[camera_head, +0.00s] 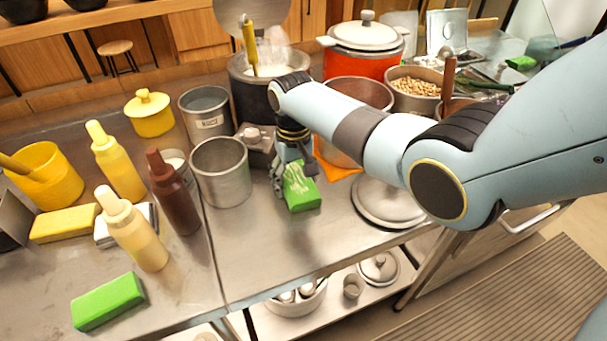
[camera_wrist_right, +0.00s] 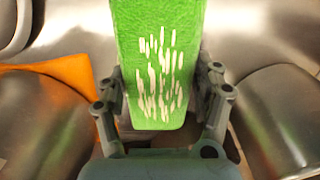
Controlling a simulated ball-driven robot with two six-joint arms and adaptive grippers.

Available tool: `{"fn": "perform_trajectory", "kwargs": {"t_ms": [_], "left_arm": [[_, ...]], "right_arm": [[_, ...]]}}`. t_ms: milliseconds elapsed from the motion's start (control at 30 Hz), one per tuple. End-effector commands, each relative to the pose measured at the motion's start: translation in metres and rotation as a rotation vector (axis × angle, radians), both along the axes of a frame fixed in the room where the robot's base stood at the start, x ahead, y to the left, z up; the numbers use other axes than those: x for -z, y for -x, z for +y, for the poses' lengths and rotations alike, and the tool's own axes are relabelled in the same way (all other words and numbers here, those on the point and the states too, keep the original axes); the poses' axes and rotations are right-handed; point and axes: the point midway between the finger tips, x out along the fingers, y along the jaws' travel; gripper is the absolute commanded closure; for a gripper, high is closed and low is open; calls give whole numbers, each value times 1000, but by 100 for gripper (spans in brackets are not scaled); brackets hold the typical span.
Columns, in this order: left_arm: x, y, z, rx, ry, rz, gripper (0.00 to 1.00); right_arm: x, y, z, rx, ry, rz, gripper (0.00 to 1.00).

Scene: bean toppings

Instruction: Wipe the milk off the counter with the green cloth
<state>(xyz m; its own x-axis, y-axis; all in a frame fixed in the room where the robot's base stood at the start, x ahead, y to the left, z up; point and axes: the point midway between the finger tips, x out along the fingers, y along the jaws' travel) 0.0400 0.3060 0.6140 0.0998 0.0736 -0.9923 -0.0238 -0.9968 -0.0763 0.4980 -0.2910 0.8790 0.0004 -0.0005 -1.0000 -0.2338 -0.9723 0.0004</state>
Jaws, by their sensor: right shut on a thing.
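The green cloth (camera_head: 303,189) is a thick, block-like piece with white streaks on its upper face. My right gripper (camera_head: 291,163) is shut on it, at or just above the steel counter (camera_head: 262,255); I cannot tell whether it touches. In the right wrist view the cloth (camera_wrist_right: 160,65) sits between the two fingers of the gripper (camera_wrist_right: 162,100), with the white streaks facing the camera. I see no clear milk puddle on the counter; the area under the cloth is hidden. My left gripper is not in view.
A steel cup (camera_head: 220,172) stands left of the cloth, and an orange cloth (camera_head: 336,160) and a lid (camera_head: 388,203) lie to its right. Squeeze bottles (camera_head: 132,230) and another green block (camera_head: 108,301) are at the left. The counter in front is clear.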

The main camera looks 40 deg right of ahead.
Motion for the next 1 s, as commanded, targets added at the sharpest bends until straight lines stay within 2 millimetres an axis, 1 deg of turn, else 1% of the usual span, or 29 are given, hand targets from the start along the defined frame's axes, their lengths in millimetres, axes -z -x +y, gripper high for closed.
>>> {"fn": "perform_trajectory", "kwargs": {"t_ms": [33,133,167,467,667,1000], "left_arm": [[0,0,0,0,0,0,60],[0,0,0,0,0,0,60],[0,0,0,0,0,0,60],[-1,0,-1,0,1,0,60],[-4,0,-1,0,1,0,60],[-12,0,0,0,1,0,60]], "right_arm": [[1,-1,7,-2,-5,1,63],[0,-2,13,-3,-7,-1,62],[0,-3,14,-3,-7,-1,67],[0,-4,17,-6,-13,-4,66],[-1,-2,8,-7,-13,-6,66],[-1,5,-22,-3,-4,-3,67]]}}
